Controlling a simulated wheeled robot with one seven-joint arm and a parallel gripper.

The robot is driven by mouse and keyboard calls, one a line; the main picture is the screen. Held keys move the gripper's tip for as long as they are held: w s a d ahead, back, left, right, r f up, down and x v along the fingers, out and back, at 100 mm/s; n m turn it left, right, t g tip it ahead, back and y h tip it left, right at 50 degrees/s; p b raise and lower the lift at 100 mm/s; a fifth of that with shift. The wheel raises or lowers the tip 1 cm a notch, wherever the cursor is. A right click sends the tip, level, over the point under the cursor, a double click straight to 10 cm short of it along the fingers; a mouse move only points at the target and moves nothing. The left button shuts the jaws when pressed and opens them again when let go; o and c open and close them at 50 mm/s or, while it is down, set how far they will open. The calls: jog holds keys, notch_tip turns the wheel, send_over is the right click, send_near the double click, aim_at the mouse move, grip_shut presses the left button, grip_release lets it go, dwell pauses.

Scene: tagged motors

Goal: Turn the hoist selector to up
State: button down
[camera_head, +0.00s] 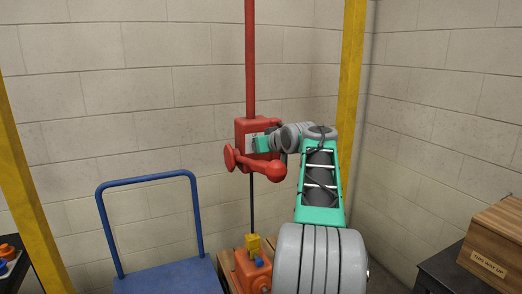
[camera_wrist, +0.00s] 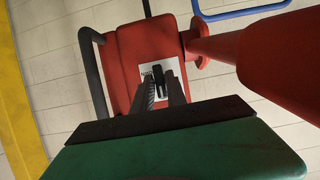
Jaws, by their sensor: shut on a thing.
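The red hoist body (camera_head: 243,128) hangs on a red vertical column in the middle of the head view. My gripper (camera_head: 262,144) is up against its front. In the wrist view the hoist body (camera_wrist: 135,50) fills the upper middle and bears a pale plate (camera_wrist: 146,70) with small dark lettering, too small to read. The black hoist selector (camera_wrist: 159,76) sits on that plate. My gripper (camera_wrist: 162,90) has its two dark fingers on either side of the selector and is shut on it. The selector's exact setting cannot be told.
A red arm with a round end (camera_head: 229,157) juts out beside the hoist. A blue trolley (camera_head: 150,181) stands at left. An orange motor (camera_head: 252,272) with a yellow top is below. Yellow posts (camera_head: 350,70) flank the hoist; a wooden box (camera_head: 495,245) is at right.

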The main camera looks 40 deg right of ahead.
dwell(0.3)
jog(key=c, duration=1.5)
grip_release()
jog(key=shift+o, duration=0.2)
jog(key=v, duration=0.7)
jog(key=shift+s+r, duration=0.2)
jog(key=shift+s, duration=0.15)
jog(key=shift+a+r, duration=0.1)
